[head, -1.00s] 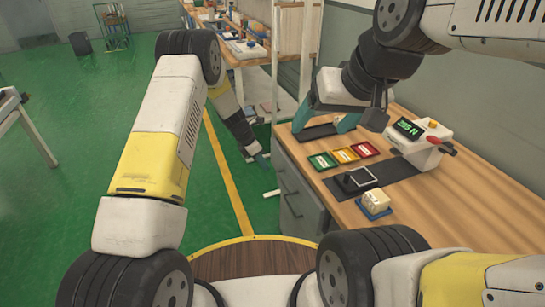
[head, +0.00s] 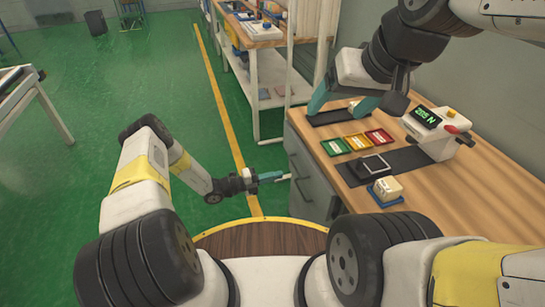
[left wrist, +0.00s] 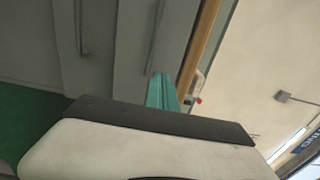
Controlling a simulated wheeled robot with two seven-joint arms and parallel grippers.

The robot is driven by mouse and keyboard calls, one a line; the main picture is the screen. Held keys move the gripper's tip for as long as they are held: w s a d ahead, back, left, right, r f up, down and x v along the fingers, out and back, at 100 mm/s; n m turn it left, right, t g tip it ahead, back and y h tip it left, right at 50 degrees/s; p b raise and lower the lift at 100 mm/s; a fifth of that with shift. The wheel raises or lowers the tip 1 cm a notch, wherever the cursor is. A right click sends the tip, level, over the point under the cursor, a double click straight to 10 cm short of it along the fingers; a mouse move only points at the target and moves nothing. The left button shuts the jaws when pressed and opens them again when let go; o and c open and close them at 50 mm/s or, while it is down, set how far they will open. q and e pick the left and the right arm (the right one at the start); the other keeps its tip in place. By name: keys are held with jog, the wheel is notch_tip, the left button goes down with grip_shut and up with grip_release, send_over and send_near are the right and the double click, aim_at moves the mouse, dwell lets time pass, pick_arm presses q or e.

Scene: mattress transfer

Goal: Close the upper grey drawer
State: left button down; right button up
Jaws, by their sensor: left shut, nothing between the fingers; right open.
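The grey drawer cabinet under the wooden desk shows in the head view. The upper grey drawer (left wrist: 139,60) also shows in the left wrist view, beside the wooden top's edge, with its bar handle (left wrist: 157,35). I cannot tell how far it stands out. My left gripper (head: 284,177) is shut and empty in front of the drawer fronts; its teal fingers (left wrist: 162,92) point at the upper front near the handle. Contact is unclear. My right gripper (head: 340,104) is open and empty above the desk's far end.
The wooden desk top (head: 460,200) bears green, yellow and red cards (head: 358,142), a white device with a green display (head: 432,130) and a pale block on a blue tray (head: 386,190). A white shelf rack (head: 262,80) stands beyond. Green floor left is open.

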aim_at(307, 168)
pick_arm(q)
jog(key=x, duration=1)
jog(key=x, duration=0.4)
jog(key=shift+d, duration=0.2)
